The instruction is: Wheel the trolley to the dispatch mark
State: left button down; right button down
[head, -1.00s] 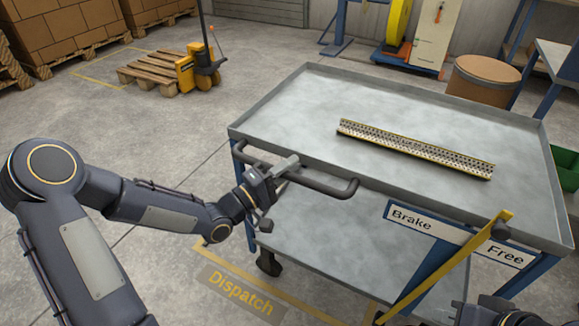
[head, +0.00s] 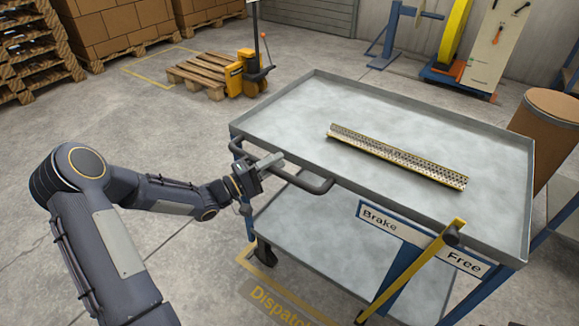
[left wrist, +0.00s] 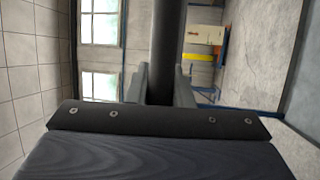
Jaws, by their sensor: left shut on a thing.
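The grey metal trolley (head: 330,100) has a blue frame, a lower shelf (head: 300,235) and a dark push handle (head: 308,183). A perforated metal strip (head: 395,155) with yellow edges lies on its top tray. My left gripper (head: 262,168) is shut on the handle near its left end; the handle bar (left wrist: 166,50) also runs between the fingers in the left wrist view. A yellow brake lever (head: 425,258) leans beside the Brake (head: 379,221) and Free (head: 463,262) labels. The yellow dispatch mark (head: 280,303) is on the floor by the trolley's left caster, partly out of frame. My right gripper is out of view.
A pallet jack (head: 245,75) with a wooden pallet (head: 205,78) stands at the back left, near stacked boxes (head: 120,25). A brown drum (head: 548,125) is close behind the trolley's right side. Floor left of the trolley is clear.

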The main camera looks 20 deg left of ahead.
pick_arm(q)
jog(key=shift+w+a, duration=0.25)
jog(key=shift+a, duration=0.45)
jog(key=shift+w+a, duration=0.2)
jog(key=shift+a, duration=0.45)
jog(key=c, duration=1.3)
grip_release()
jog(key=shift+a, duration=0.15)
jog(key=p+v, duration=0.1)
jog(key=v, duration=0.6)
jog(key=shift+s+a, duration=0.15)
jog(key=shift+s, duration=0.15)
jog(key=shift+f, duration=0.1)
